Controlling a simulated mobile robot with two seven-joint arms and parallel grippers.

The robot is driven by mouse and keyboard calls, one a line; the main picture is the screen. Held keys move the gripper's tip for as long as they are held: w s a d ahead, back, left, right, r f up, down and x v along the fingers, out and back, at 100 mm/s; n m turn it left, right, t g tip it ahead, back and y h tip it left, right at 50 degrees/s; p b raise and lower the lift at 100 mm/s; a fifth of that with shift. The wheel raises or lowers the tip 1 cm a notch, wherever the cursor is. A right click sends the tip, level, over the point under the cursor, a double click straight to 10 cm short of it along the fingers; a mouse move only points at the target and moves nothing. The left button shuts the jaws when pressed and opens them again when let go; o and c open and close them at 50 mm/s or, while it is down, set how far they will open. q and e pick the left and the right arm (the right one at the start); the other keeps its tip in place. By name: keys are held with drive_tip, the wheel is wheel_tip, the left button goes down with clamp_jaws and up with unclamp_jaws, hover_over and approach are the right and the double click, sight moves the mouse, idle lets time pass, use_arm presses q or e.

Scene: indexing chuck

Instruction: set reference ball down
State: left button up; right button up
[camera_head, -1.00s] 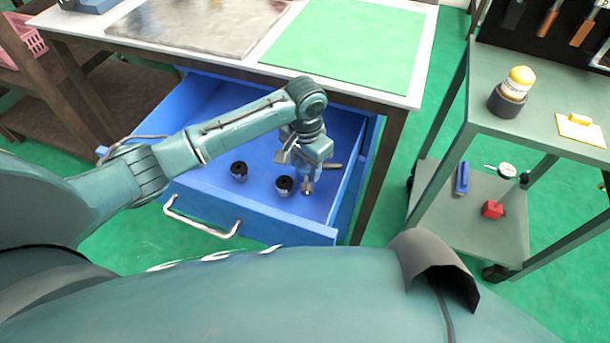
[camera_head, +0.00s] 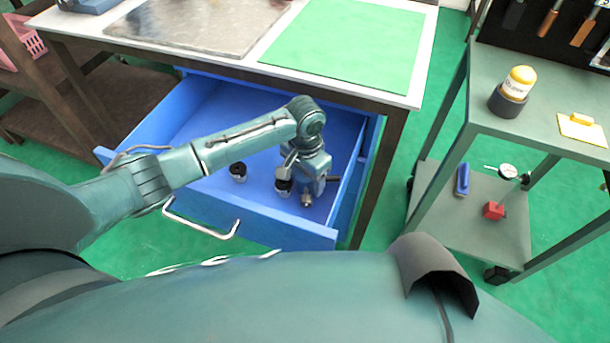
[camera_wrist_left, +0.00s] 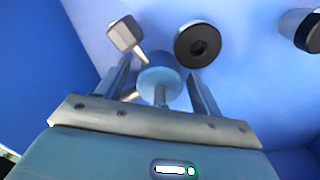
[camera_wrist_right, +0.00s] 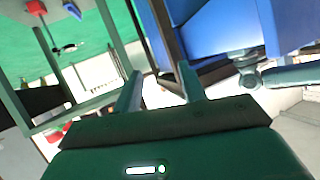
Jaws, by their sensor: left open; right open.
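My left gripper (camera_head: 307,184) is open, low in the blue drawer. In the left wrist view a pale round piece with a short stem, likely the reference ball (camera_wrist_left: 160,84), stands between the spread fingers, with visible gaps to both. In the head view a small grey metal piece (camera_head: 306,200) shows below the gripper; its shape is partly hidden. A grey block-headed rod (camera_wrist_left: 125,35) lies close beside the round piece. My right gripper (camera_wrist_right: 160,88) is open and empty, away from the drawer.
The open blue drawer (camera_head: 205,212) holds two dark cylindrical cups (camera_head: 238,172) (camera_head: 284,188); one is close to the left gripper. The drawer's right wall is near. The table with a green mat (camera_head: 345,45) is above. A cart (camera_head: 540,110) stands right.

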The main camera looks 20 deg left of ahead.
use_arm(q)
wheel_tip(320, 180, up, 12)
drive_tip(key=shift+r+p, duration=0.15)
drive_tip(key=shift+p, duration=0.95)
drive_tip(key=shift+d, duration=0.1)
